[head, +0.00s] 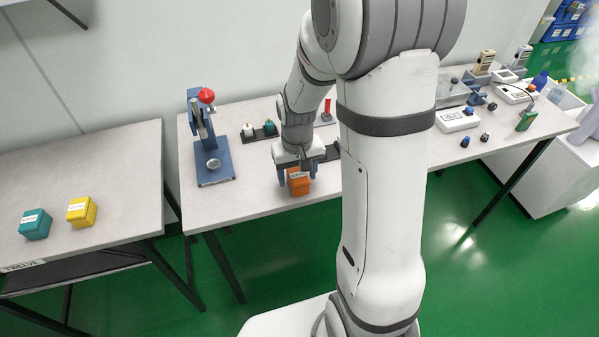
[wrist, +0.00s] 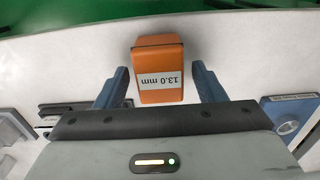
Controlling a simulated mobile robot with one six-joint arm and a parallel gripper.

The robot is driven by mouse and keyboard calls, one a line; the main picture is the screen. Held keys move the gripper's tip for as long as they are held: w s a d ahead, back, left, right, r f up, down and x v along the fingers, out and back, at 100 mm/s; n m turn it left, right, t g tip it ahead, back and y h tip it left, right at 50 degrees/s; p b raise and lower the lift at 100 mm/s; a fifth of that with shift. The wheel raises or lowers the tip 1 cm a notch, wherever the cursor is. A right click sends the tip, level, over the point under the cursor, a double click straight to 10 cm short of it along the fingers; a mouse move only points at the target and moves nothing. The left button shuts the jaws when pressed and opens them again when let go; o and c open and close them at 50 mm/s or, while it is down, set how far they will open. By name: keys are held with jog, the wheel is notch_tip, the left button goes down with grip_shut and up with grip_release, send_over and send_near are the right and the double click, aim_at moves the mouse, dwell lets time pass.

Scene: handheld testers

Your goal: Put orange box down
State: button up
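The orange box (head: 299,183) is near the front edge of the middle table in the head view. It also shows in the wrist view (wrist: 158,62), with a white label reading "13.0 mm". My gripper (wrist: 160,84) is open around the box, one blue finger on each side. In the wrist view a gap shows between each finger and the box. The box seems to rest on the table top. In the head view my gripper (head: 296,174) is right over the box and hides part of it.
A blue press with a red knob (head: 207,96) stands left of my gripper. A teal box (head: 35,224) and a yellow box (head: 81,211) sit on the left table (head: 110,170). Small parts in a dark holder (head: 259,134) lie behind. White testers (head: 457,120) stand at the right.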

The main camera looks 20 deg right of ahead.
aim_at(297, 174)
notch_tip(297, 174, up, 12)
jog(key=p, duration=0.2)
jog(key=s+r+t, duration=0.2)
jog(key=s+r, duration=0.2)
jog(key=s, duration=1)
jog(key=shift+a+r, duration=0.2)
jog(key=shift+a, duration=0.2)
notch_tip(297, 174, up, 7)
jog(key=p, duration=0.6)
jog(key=shift+s+f+t, duration=0.15)
jog(key=shift+s+t, duration=0.1)
jog(key=shift+t, duration=0.05)
